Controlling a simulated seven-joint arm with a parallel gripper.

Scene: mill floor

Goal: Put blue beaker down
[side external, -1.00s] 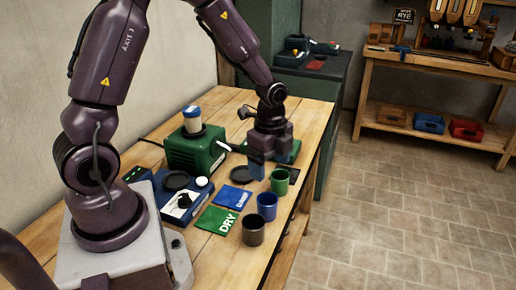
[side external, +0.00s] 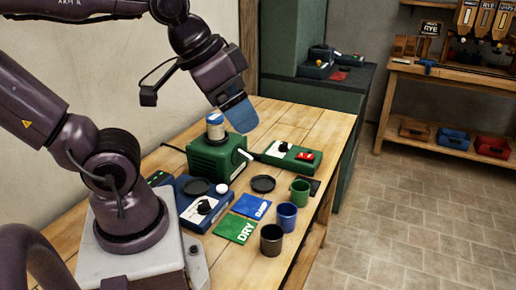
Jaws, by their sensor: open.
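The blue beaker (side external: 287,216) stands upright on the wooden bench (side external: 320,135) near its right edge, between a green beaker (side external: 299,193) and a dark grey beaker (side external: 271,240). My gripper (side external: 237,116) is raised well away from the blue beaker, up and to the left, near the green machine with a jar on top. Its blue finger is seen from the side. It is open, and no beaker shows in it.
A green DRY card (side external: 235,228) and a blue DAMP card (side external: 251,206) lie left of the beakers. A black dish (side external: 263,184), a blue device (side external: 196,206), the green machine (side external: 212,158) and a green box with a red switch (side external: 291,157) stand nearby.

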